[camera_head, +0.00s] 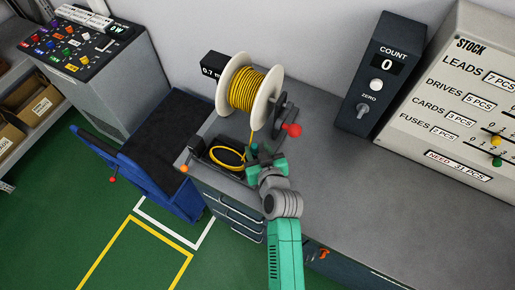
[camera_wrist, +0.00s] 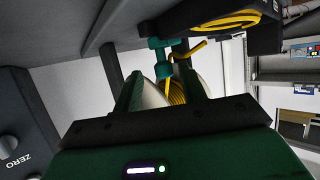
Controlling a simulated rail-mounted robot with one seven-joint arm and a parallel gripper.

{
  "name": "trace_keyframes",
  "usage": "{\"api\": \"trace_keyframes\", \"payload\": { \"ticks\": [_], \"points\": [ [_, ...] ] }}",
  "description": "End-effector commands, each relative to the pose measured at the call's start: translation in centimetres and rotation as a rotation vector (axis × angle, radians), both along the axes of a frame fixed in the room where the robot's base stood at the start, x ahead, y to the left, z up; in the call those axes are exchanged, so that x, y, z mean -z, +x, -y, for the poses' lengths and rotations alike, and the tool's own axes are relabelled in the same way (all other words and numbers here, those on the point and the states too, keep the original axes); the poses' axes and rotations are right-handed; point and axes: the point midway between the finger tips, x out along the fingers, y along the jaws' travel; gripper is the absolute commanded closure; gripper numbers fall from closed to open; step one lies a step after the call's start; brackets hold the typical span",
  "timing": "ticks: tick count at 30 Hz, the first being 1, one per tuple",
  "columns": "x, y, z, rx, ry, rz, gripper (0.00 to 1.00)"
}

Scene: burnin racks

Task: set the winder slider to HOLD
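The winder stands on the grey bench, with a white-flanged spool of yellow wire (camera_head: 251,89) and a dark base holding a yellow coil (camera_head: 227,157). A small teal piece (camera_head: 254,147) stands where the wire comes down; it also shows in the wrist view (camera_wrist: 159,43). It may be the slider, but no HOLD mark is readable. My gripper (camera_head: 266,160) is low over the bench, just right of the coil and close to the teal piece. In the wrist view its dark fingers (camera_wrist: 162,88) are apart, with spool and wire visible beyond the gap. Contact cannot be told.
A red ball knob (camera_head: 292,130) sticks out right of the spool, near my gripper. An orange knob (camera_head: 184,169) is at the base's left end. A COUNT box (camera_head: 384,85) and STOCK board (camera_head: 456,105) stand behind. The bench (camera_head: 345,170) is clear to the right.

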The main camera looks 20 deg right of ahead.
Motion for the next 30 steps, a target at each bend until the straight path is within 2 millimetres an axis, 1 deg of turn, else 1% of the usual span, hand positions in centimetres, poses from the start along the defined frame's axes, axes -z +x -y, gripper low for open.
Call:
{"api": "trace_keyframes", "payload": {
  "ticks": [8,11,15,18,21,24,30],
  "points": [
    [-0.1,-0.1,-0.1,-0.002,0.001,0.0,0.58],
    [-0.5,-1.2,-0.2,-0.002,0.001,-0.001,0.58],
    [-1.7,-4.0,-0.2,0.0,0.0,0.001,0.58],
    [-2.4,-5.7,-0.3,-0.001,-0.001,0.0,0.58],
    [-2.8,-6.7,-0.3,-0.001,0.0,0.0,0.58],
    [-3.0,-7.2,-0.3,-0.001,0.0,0.0,0.58],
    [-3.0,-7.2,-0.3,-0.002,0.001,0.0,0.58]
  ]
}}
